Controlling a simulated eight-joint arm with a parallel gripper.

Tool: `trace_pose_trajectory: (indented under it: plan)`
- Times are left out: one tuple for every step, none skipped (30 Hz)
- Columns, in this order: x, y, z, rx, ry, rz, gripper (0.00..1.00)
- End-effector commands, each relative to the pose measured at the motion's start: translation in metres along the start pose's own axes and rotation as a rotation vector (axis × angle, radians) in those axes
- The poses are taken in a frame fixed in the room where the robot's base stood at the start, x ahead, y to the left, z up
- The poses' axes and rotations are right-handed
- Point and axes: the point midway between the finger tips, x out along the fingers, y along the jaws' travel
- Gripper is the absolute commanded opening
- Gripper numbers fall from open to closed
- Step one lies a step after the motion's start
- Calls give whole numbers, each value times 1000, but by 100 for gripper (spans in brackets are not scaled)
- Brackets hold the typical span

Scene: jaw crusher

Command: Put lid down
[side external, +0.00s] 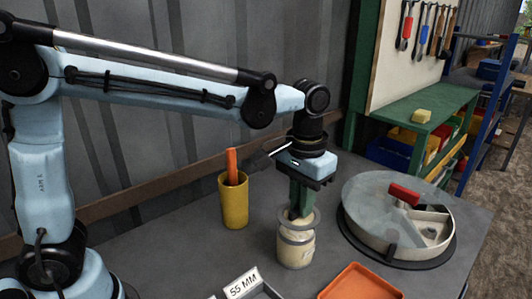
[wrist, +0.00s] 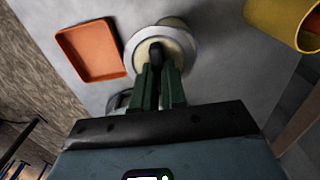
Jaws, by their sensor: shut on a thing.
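My gripper (side external: 301,210) points down with its green fingers shut on the dark knob of a round lid (side external: 310,223). In the wrist view, the fingertips (wrist: 158,70) close around the knob, and the lid (wrist: 136,58) shows as a pale disc with a grey rim. A cream jar (side external: 296,252) with a grey collar stands upright on the table just below the lid. The jar is mostly hidden by the lid in the wrist view. I cannot tell whether lid and jar touch.
A yellow cup (side external: 233,205) holding an orange-handled thing stands left of the jar. A large round pan with a clear cover (side external: 365,195) and red handle is at the right. An orange tray (side external: 360,283) and a bin labelled "55 MM" (side external: 242,283) lie in front.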

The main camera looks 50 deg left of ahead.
Motion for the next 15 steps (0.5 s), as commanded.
trace_pose_trajectory:
  plan:
    - [-8,10,10,6,0,0,0]
    - [-12,15,15,7,0,0,0]
    - [-17,21,21,6,0,0,0]
    - [-21,26,26,7,0,0,0]
    - [-25,30,30,5,0,0,0]
    - [-29,35,35,6,0,0,0]
    - [-32,39,39,5,0,0,0]
    - [-35,42,42,5,0,0,0]
    - [-39,46,47,4,0,0,0]
    - [-41,49,50,4,0,0,0]
    - [-44,52,52,3,0,0,0]
    - [-46,55,55,2,0,0,0]
    - [-48,56,56,2,0,0,0]
    - [-49,58,58,2,0,0,0]
    - [-50,59,58,0,0,0,0]
